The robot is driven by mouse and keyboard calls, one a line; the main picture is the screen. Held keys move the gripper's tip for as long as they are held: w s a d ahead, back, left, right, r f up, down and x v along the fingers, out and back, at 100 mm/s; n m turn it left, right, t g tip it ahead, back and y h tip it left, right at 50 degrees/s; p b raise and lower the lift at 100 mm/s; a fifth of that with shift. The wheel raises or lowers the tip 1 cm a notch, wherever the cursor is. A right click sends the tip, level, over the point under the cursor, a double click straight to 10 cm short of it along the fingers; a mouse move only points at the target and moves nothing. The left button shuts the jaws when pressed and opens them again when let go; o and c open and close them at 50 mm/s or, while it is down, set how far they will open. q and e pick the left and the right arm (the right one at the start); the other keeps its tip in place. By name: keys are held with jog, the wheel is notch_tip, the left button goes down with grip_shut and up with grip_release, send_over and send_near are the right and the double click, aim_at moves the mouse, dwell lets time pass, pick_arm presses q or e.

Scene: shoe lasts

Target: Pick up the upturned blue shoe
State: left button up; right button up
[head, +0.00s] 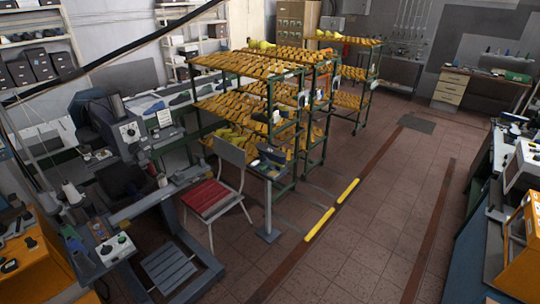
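A small dark blue shape (271,153), which may be the upturned blue shoe, sits on top of a grey post stand (268,205) near the middle of the view. It is too small to make out its sole or which way it points. Neither of my grippers shows in the head view, so their place relative to it cannot be seen.
Green racks (247,67) full of yellow-orange shoe lasts stand behind the post. A chair with a red seat (208,197) is at its left, beside grey machines. Tiled floor (375,235) is open to the right, up to a blue bench (458,250).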

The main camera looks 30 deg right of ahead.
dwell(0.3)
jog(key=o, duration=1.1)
